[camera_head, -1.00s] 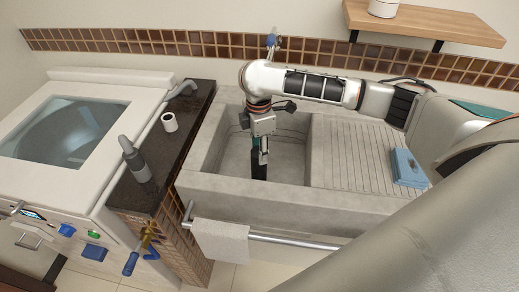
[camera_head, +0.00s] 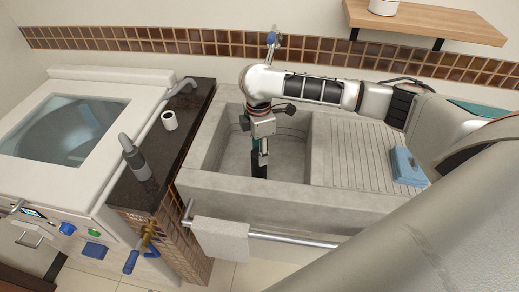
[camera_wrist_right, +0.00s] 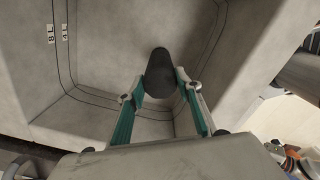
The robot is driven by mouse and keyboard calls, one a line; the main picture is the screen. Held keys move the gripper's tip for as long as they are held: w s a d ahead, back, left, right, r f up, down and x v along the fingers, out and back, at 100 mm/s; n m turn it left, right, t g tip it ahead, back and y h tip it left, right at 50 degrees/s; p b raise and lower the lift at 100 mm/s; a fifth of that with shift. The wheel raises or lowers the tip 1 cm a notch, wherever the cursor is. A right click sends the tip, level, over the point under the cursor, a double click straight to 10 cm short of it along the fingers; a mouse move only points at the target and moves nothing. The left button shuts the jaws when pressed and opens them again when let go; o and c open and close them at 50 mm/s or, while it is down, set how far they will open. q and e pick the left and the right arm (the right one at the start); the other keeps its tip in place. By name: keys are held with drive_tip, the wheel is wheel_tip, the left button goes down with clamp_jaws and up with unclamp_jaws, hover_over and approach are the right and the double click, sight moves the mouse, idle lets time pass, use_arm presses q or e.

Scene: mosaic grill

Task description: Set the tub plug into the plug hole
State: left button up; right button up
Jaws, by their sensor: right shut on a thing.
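The tub plug (camera_wrist_right: 161,72) is a dark, rounded piece at the tips of my right gripper in the right wrist view. My right gripper (camera_wrist_right: 162,88) has green-sided fingers and is shut on the plug. In the head view the right gripper (camera_head: 259,172) points down inside the grey stone tub (camera_head: 295,200), close to its front wall. The plug cannot be told clearly from the dark fingers there. The plug hole does not show in either view; the plug and gripper may cover it. My left gripper is not in view.
Ribbed washboard (camera_head: 350,155) with a blue item (camera_head: 405,165) lies right of the basin. A tap (camera_head: 272,42) rises behind it. A towel (camera_head: 220,240) hangs on the front rail.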

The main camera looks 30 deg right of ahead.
drive_tip(key=shift+f, duration=0.4)
drive_tip(key=o, duration=1.5)
drive_tip(key=shift+r, duration=0.1)
wheel_tip(320, 180, up, 12)
drive_tip(key=shift+f, duration=0.1)
drive_tip(key=shift+a, duration=0.1)
